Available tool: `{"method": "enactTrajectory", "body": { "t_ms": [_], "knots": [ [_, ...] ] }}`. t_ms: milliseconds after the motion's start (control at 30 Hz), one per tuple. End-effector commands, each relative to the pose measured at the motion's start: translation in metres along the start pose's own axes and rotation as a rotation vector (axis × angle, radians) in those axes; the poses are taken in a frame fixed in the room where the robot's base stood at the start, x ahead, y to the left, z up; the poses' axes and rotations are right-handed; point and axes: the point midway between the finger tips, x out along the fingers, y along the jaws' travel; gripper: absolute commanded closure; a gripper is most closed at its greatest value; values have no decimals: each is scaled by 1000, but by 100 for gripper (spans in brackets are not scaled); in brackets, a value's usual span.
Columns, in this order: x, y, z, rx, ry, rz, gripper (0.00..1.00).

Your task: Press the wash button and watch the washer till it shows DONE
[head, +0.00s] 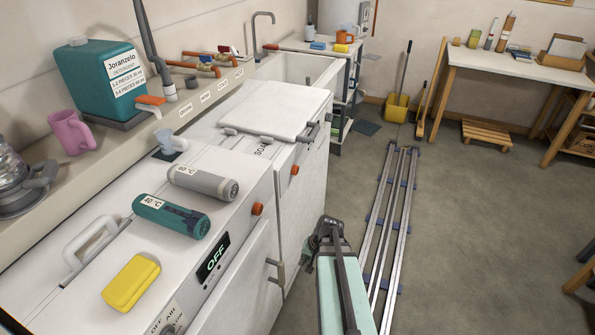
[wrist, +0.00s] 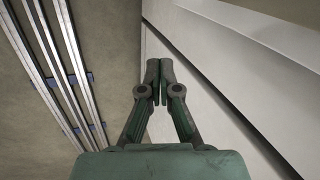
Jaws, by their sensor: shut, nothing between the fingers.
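The near white machine (head: 225,285) stands at the left in the head view, with a black display (head: 213,258) reading OFF. An orange round button (head: 257,209) sits on its front edge, right of the display. A second white machine (head: 311,190), marked SOAP on top, stands beyond it with another orange button (head: 295,170). I cannot read which button is marked wash. In the wrist view my gripper (wrist: 160,72) is shut and empty, its fingertips together beside a pale machine front (wrist: 215,70). It touches no button that I can see.
A yellow sponge (head: 131,283), a teal cylinder (head: 171,215) and a grey cylinder (head: 203,183) lie on the near machine. Door handles (head: 275,270) stick out from the front. Floor rails (head: 393,220) run along the aisle; open floor lies to their right.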

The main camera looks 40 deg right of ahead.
Motion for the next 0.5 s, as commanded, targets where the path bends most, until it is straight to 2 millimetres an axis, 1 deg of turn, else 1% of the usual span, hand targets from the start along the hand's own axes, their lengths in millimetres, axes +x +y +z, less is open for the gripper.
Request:
{"method": "enactTrajectory", "body": {
  "t_ms": [33, 167, 200, 267, 300, 367, 400, 500],
  "knots": [
    [-15, -1, -20, 32, 42, -29, 100],
    [-51, -3, -62, 107, 135, -107, 100],
    [-63, -3, -74, 130, 165, -132, 100],
    [-81, -4, -92, 164, 207, -169, 100],
    [-94, -5, -104, 186, 236, -195, 100],
    [-112, -6, -121, 218, 278, -235, 100],
    [-125, -7, -131, 239, 304, -262, 100],
    [-155, -10, -156, 291, 367, -332, 100]
  ]
}}
